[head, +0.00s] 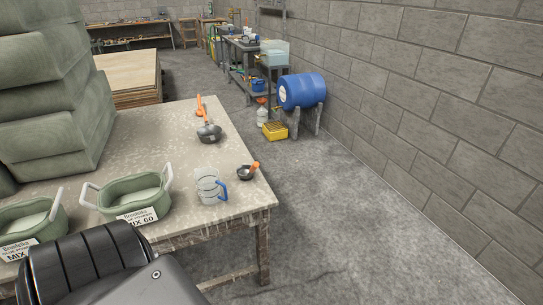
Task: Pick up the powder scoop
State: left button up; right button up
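Two scoop-like tools with orange handles lie on the worktable (150,145). The larger one (208,132) has a dark grey bowl and a long orange handle pointing to the back; it lies near the table's right edge. The smaller one (245,173) has a round dark cup and a short orange handle, near the front right corner. I cannot tell for sure which is the powder scoop. Neither of my grippers is in view; only a black and grey part of mine shows at the bottom left.
A clear measuring jug (209,187) with a blue handle stands left of the small scoop. Green tubs (133,195) with white handles stand at the front. Stacked green sacks (50,95) rise at the left. Open floor (350,225) lies right of the table, before a block wall.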

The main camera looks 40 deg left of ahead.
aim_at(245, 172)
jog(key=i, duration=1.05)
jog(key=u, duration=0.95)
